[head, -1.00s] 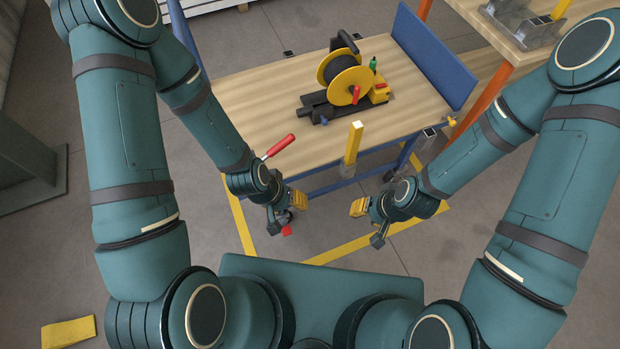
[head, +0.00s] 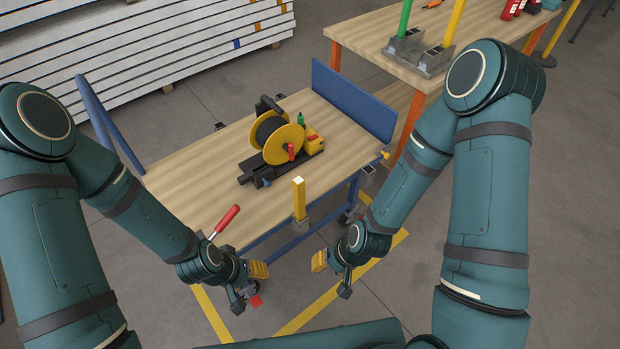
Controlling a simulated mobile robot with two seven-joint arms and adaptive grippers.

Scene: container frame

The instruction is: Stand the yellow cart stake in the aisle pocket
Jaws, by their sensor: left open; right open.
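A yellow stake (head: 300,197) stands upright at the near long edge of the cart (head: 190,180), its foot in a small grey metal pocket (head: 301,223). Another small grey pocket (head: 368,171) shows empty at the cart's right end. My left gripper (head: 250,286) is open and empty, in front of the near edge, left of the stake and lower in the picture. My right gripper (head: 331,277) is open and empty, to the right of the stake and also lower. Neither gripper touches the stake. Which pocket is the aisle pocket, I cannot tell.
A yellow-black cable reel (head: 278,140) sits on the cart. A red handle (head: 225,220) rises by my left wrist. A blue panel (head: 352,100) closes the cart's right end. Behind, a bench (head: 380,43) bears brackets with a green post (head: 404,18) and a yellow post (head: 453,22).

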